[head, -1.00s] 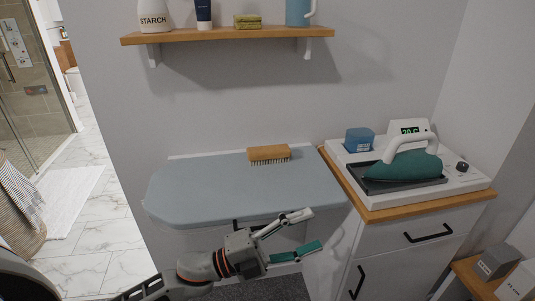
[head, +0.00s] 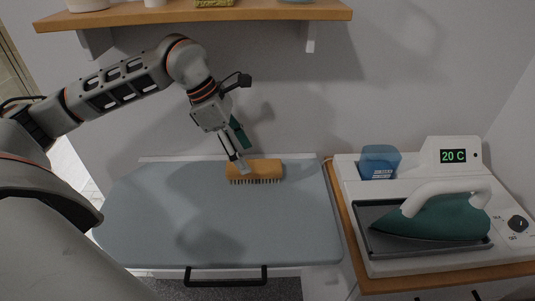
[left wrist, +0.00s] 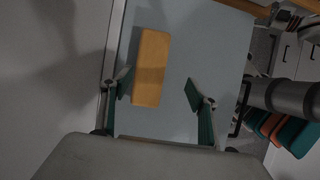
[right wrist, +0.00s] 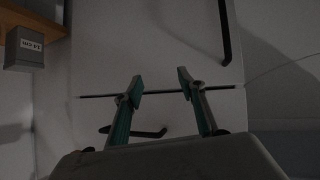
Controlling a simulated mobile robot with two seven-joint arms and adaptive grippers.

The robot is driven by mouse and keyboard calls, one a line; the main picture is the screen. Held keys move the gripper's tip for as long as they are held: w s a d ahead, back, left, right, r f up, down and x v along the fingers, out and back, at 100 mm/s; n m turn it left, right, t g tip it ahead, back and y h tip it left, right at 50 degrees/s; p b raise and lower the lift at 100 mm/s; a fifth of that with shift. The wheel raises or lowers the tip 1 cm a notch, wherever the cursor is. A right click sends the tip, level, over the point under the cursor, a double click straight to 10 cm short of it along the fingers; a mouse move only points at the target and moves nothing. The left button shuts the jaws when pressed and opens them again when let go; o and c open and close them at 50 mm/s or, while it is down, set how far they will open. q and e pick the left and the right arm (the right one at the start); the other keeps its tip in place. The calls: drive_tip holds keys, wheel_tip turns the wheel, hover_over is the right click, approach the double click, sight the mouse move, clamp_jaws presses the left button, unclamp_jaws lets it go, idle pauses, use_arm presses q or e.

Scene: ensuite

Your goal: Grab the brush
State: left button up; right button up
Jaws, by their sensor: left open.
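The brush (head: 255,170) has a tan wooden block and dark bristles pointing down. It stands on the back part of the blue-grey ironing board (head: 200,235). My left gripper (head: 240,155) is open at the brush's left end, reaching down from above. In the left wrist view the brush (left wrist: 151,68) lies ahead, its near end between the two spread fingers (left wrist: 158,92). I cannot tell whether a finger touches it. My right gripper shows only in the right wrist view (right wrist: 160,86), open and empty in front of a pale cabinet front.
A wooden shelf (head: 200,14) hangs above the board, near my left arm. On the right, a white station (head: 355,175) holds a teal iron (head: 435,222) and a blue container (head: 380,160). The front of the board is clear. A grey box (right wrist: 24,50) shows in the right wrist view.

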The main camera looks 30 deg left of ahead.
sight(253, 165)
use_arm(q)
drive_tip(key=shift+w+a+r, duration=0.15)
drive_tip(key=shift+w+a, duration=0.25)
drive_tip(key=shift+a, duration=0.2)
drive_tip(key=shift+w+f, duration=0.15)
drive_tip(key=shift+f, duration=0.15)
drive_tip(key=shift+x, duration=1)
drive_tip(key=x, duration=0.4)
drive_tip(key=shift+w+d+f+p, duration=0.1)
drive_tip(key=shift+d+p, duration=0.05)
drive_tip(key=shift+p, duration=0.15)
drive_tip(key=shift+w+f, duration=0.1)
drive_tip(key=shift+f, duration=0.2)
drive_tip(key=c, duration=1.1)
drive_tip(key=shift+c, duration=0.8)
use_arm(e)
drive_tip(key=shift+s, duration=0.15)
